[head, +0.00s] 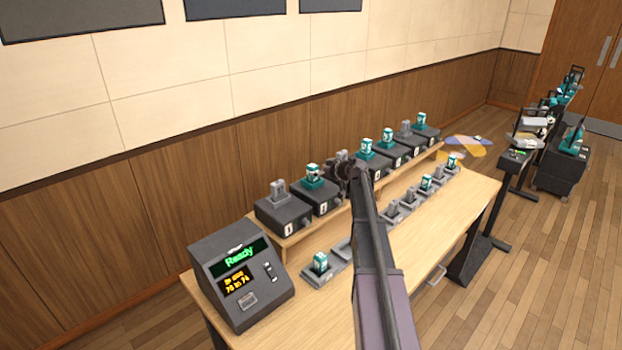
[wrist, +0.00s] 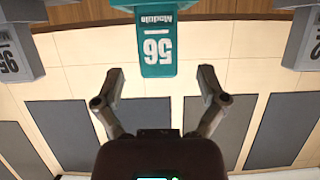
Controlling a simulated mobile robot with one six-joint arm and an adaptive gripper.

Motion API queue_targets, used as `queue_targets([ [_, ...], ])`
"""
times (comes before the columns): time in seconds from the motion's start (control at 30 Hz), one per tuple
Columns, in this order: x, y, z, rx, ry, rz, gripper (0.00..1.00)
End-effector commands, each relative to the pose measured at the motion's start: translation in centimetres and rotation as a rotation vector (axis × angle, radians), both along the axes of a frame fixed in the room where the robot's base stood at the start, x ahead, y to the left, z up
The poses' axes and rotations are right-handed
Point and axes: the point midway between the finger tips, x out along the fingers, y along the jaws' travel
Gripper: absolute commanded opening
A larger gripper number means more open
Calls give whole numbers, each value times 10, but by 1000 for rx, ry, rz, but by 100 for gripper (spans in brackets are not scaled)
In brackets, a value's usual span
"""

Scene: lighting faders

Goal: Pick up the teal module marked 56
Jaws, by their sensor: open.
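The teal module marked 56 (wrist: 157,45) is upside down at the top middle of the wrist view, with a white label. My gripper (wrist: 162,82) is open and empty, its two fingers apart to either side below the module in that picture. The fingers do not visibly touch it. In the head view my gripper (head: 345,172) is at the raised row of dark boxes, and my arm crosses the table in front. I cannot tell there which teal module is 56, as the numbers are too small.
Grey modules flank it in the wrist view, one marked 95 (wrist: 8,60) and another at right (wrist: 308,45). A dark console (head: 240,283) reading Ready stands at the table's near left. Lower holders (head: 322,272) line the table (head: 455,215). A wall backs the row.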

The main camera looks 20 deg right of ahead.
Motion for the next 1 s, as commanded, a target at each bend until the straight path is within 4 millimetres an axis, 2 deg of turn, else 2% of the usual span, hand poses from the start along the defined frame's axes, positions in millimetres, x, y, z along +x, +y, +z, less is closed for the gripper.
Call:
queue_targets([
  [0.1,14,3,-10,-1,0,0,91],
  [0.3,30,10,-16,-1,1,0,91],
  [0.93,32,11,-16,0,0,-1,91],
  [0.97,32,11,-16,0,0,-1,86],
  [1.0,32,11,-16,0,0,-1,74],
])
